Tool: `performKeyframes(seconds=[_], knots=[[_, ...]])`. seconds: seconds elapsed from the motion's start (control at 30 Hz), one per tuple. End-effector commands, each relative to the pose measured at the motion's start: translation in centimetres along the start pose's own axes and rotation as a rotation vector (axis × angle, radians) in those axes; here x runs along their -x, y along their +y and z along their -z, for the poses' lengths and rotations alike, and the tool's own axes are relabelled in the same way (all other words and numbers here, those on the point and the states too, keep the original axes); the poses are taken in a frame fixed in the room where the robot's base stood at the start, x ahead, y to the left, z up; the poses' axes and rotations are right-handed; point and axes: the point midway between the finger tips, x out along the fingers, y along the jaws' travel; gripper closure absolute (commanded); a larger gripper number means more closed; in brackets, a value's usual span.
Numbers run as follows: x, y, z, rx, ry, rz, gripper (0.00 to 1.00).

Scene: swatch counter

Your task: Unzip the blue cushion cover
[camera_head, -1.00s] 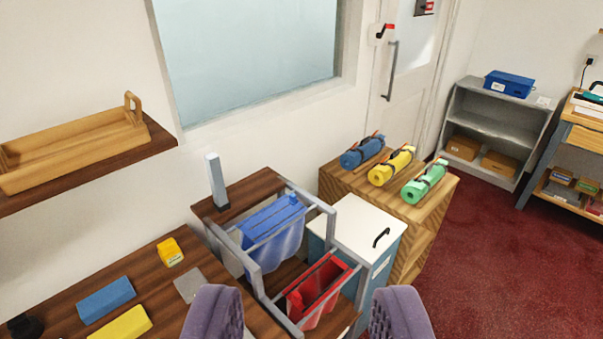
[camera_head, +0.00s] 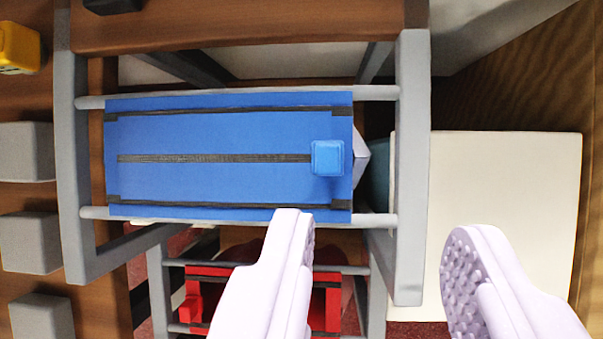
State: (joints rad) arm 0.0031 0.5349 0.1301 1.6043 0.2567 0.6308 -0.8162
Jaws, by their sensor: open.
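The blue cushion cover (camera_head: 220,185) hangs in a grey frame, seen from above. A dark zipper line (camera_head: 200,158) runs along its middle. A light-blue square zipper pull (camera_head: 327,158) sits at the right end of that line. My gripper (camera_head: 375,235) is open and empty. Its pale left finger reaches to the cover's lower edge in the picture, below the pull. The right finger is over the white-topped cabinet. I cannot tell how high the fingers are above the cover.
A red cover (camera_head: 235,285) hangs in a lower frame, partly hidden by my left finger. Grey frame posts (camera_head: 412,180) stand right of the blue cover. A white cabinet top (camera_head: 500,190) lies further right. Grey blocks (camera_head: 28,150) and a yellow object (camera_head: 18,48) are at the left.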

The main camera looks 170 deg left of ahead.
Motion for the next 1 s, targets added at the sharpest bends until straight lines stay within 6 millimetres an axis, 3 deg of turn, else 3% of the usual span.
performKeyframes(seconds=[0.2,0.53,0.7,0.97,1.0], knots=[[-4.2,-1.5,-1.7,0.043,-0.050,0.075,0.57],[-9.8,-1.9,-2.1,0.042,-0.051,0.076,0.57],[-11.1,-1.9,-2.1,0.042,-0.050,0.073,0.57],[-11.2,-1.9,-2.0,0.041,-0.049,0.073,0.57],[-11.2,-1.9,-2.0,0.041,-0.049,0.073,0.67]])
